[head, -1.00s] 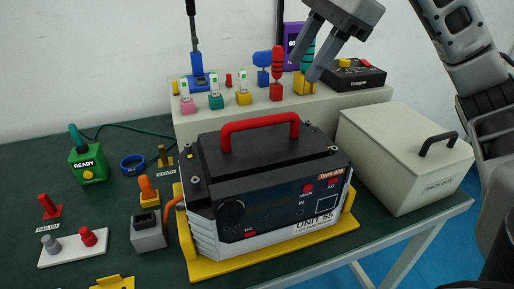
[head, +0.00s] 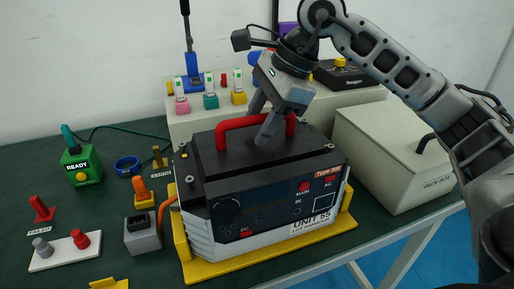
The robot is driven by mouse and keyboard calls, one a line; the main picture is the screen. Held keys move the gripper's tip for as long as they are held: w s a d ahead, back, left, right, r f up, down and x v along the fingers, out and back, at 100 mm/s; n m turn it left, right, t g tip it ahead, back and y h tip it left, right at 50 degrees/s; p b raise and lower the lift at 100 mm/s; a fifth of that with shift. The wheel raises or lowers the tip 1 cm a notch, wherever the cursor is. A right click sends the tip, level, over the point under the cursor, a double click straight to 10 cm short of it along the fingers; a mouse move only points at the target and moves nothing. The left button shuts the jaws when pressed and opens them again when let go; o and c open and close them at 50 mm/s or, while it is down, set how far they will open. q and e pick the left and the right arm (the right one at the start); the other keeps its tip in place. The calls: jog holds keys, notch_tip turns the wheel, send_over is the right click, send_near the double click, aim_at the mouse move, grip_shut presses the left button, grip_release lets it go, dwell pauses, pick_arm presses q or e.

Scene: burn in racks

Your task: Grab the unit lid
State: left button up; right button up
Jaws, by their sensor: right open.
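The unit lid is the black top (head: 210,162) of the unit, with a red handle (head: 236,124) arching over it. The lid sits on the unit's light body (head: 262,241), which rests in a yellow cradle (head: 300,246) on the table. My right gripper (head: 268,122) is open and points down at the red handle. Its fingers are at the right half of the handle and hide part of it. I cannot tell whether they touch it. My left gripper is not in view.
A cream box (head: 385,150) with a black handle stands right of the unit. A cream shelf (head: 185,126) behind carries several small coloured fixtures. A green READY block (head: 82,164), a grey block (head: 142,234) and a white plate (head: 66,250) with pegs lie to the left.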

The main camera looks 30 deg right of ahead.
grip_shut()
jog(key=shift+r, duration=0.1)
